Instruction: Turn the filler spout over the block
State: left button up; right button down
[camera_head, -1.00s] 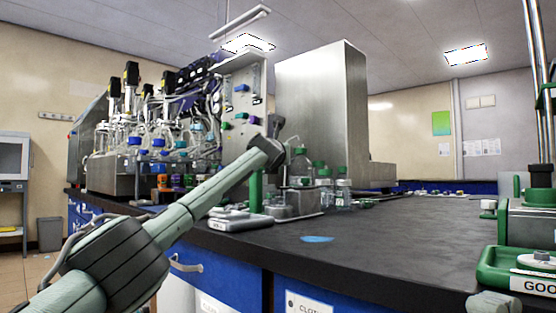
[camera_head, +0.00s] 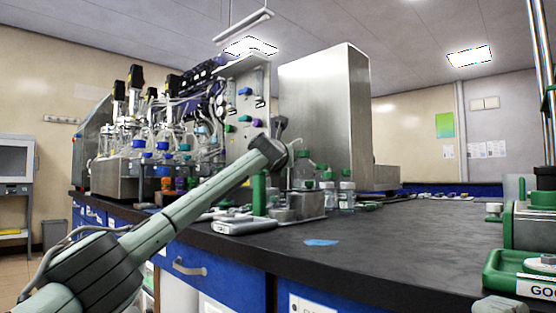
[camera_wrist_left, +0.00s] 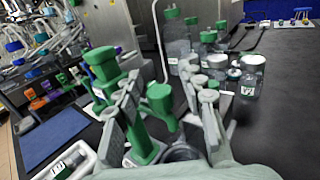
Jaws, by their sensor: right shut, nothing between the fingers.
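The filler has a green post (camera_head: 259,193) beside a steel block (camera_head: 300,206) on the bench. A thin bent tube, apparently its spout (camera_wrist_left: 157,40), rises behind a green cylinder (camera_wrist_left: 160,98) in the left wrist view. My left arm reaches toward it from the left; its fingers are hidden in the head view. In the left wrist view my left gripper (camera_wrist_left: 168,112) is open, with its fingers spread and the green cylinder in the gap beyond them. I cannot tell whether they touch it. My right gripper (camera_head: 500,305) shows only as a grey piece at the lower right edge, shut and empty.
The bioreactor glassware (camera_head: 160,140) and a tall steel cabinet (camera_head: 325,115) stand behind. A green tray (camera_head: 505,272) is at the right.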

pick_arm(q)
jog(key=s, duration=0.9)
jog(key=shift+s+a+f, duration=0.15)
jog(key=shift+s+a, duration=0.05)
jog(key=shift+s, duration=0.05)
